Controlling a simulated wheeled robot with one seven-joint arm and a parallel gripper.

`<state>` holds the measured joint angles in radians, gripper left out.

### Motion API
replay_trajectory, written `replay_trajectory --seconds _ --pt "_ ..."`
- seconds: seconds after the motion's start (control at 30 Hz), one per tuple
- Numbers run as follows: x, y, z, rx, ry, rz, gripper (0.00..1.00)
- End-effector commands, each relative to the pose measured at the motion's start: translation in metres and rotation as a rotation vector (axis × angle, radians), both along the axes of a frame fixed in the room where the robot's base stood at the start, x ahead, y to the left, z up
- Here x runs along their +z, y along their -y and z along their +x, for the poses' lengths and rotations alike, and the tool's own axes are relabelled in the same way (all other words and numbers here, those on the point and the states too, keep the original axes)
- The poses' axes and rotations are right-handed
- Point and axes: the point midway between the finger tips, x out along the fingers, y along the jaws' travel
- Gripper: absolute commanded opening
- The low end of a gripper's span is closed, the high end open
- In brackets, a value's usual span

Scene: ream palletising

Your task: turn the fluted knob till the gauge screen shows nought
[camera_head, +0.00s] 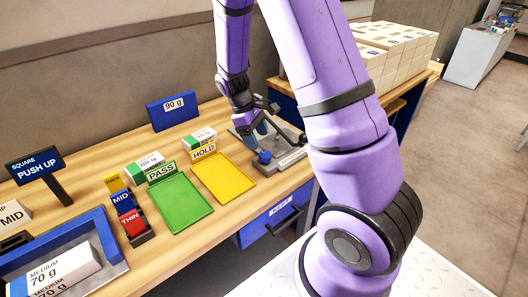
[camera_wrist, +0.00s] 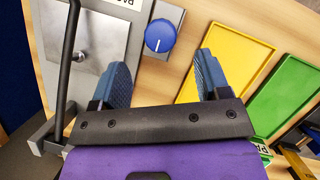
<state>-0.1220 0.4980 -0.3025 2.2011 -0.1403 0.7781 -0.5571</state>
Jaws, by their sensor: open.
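The blue knob (camera_wrist: 160,36) with a white pointer line sits on the grey base of a device (camera_wrist: 110,30) in the wrist view. In the head view the knob (camera_head: 264,157) shows at the device's near left corner. My gripper (camera_wrist: 164,66) is open and empty in the wrist view, its blue fingers on either side below the knob and apart from it. In the head view my gripper (camera_head: 262,130) hangs over the device, partly covering it. I can make out no gauge screen or reading in either view.
A yellow HOLD tray (camera_head: 228,178) and a green PASS tray (camera_head: 180,204) lie left of the device, with reams behind them. A dark bar (camera_wrist: 68,50) rises beside the device's metal plate (camera_wrist: 82,62). Stacked reams (camera_head: 398,45) stand at the back right.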

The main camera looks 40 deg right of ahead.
Motion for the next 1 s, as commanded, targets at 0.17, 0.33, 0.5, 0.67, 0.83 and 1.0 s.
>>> replay_trajectory --seconds 0.17,0.33,0.5,0.67,0.83,1.0 --pt "-0.029 0.006 -0.011 0.000 -0.005 0.000 0.70" --pt "-0.047 0.009 -0.018 0.001 -0.003 0.001 0.70" --pt "-0.056 0.011 -0.020 0.001 0.000 0.000 0.70" --pt "-0.056 0.011 -0.021 0.001 0.001 0.001 0.70" --pt "-0.056 0.011 -0.021 0.001 0.001 0.001 0.58" --pt "-0.056 0.011 -0.021 0.001 0.001 0.001 0.20"
